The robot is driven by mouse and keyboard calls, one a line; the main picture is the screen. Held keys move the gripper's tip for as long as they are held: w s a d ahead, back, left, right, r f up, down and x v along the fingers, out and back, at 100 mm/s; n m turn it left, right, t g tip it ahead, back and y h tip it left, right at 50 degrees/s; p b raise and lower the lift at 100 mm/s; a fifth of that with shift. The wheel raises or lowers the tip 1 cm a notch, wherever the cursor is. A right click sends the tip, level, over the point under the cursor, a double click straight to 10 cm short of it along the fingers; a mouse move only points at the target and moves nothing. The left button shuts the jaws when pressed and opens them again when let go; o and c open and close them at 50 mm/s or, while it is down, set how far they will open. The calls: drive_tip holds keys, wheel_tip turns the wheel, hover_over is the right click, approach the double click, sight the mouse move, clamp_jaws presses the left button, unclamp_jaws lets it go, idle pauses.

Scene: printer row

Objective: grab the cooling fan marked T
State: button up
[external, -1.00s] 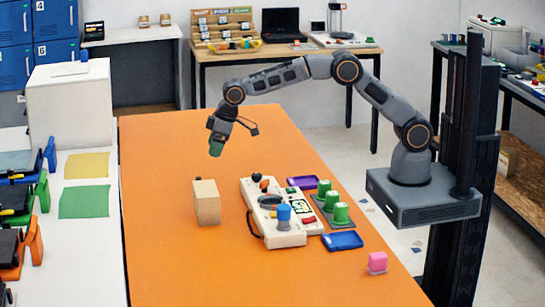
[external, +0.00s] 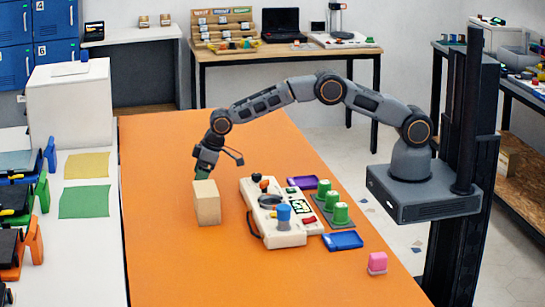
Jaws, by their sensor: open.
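I cannot make out a cooling fan or a T mark on anything in the external view; the picture is too small for such marks. My gripper (external: 202,173) points down over the orange table (external: 165,245), at the far upper edge of a tan box (external: 207,203). Its jaws are open, and its greenish fingertips are partly hidden by the box. What lies directly behind the box is also hidden. I cannot tell whether the fingers touch the box.
A cream console (external: 272,215) with a blue knob (external: 283,213) stands right of the box. Beyond it are several green cylinders (external: 341,212), a purple tray (external: 302,182), a blue tray (external: 342,240) and a pink block (external: 377,261). The table's left and front parts are clear.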

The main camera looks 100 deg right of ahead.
drive_tip(key=shift+x, duration=1.25)
drive_tip(key=c, duration=1)
drive_tip(key=shift+r, duration=0.1)
